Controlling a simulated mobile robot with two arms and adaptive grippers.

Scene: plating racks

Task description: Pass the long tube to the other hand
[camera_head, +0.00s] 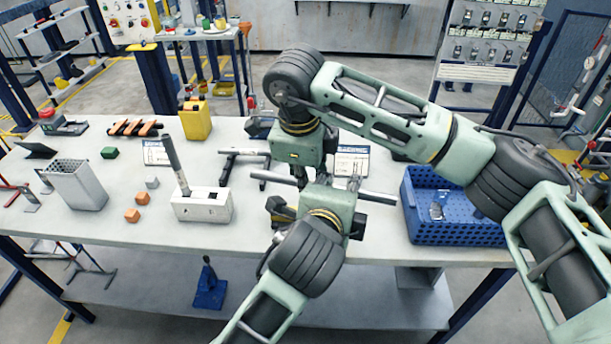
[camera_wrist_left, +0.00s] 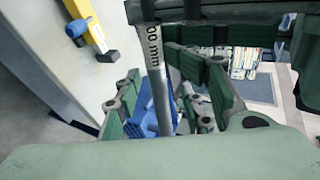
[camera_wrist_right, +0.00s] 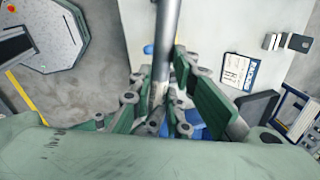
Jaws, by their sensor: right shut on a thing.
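The long grey tube (camera_head: 378,196) lies about level above the table, its left end (camera_head: 272,177) left of my grippers. My right gripper (camera_wrist_right: 160,105), reaching down from above in the head view, is shut on the tube (camera_wrist_right: 166,40). My left gripper (camera_wrist_left: 165,100) comes up from below, close to the right one. Its fingers are apart on both sides of the tube (camera_wrist_left: 160,95), which shows an "mm" marking in the left wrist view. Its fingertips are largely hidden in the head view, and whether a pad touches the tube is unclear.
A white block (camera_head: 207,209) with a dark tube (camera_head: 175,160) leaning up stands left on the table. A blue crate (camera_head: 455,233) stands right. A grey perforated bin (camera_head: 77,190), orange cubes (camera_head: 132,215), a green cube (camera_head: 109,153) and a yellow container (camera_head: 196,121) are left.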

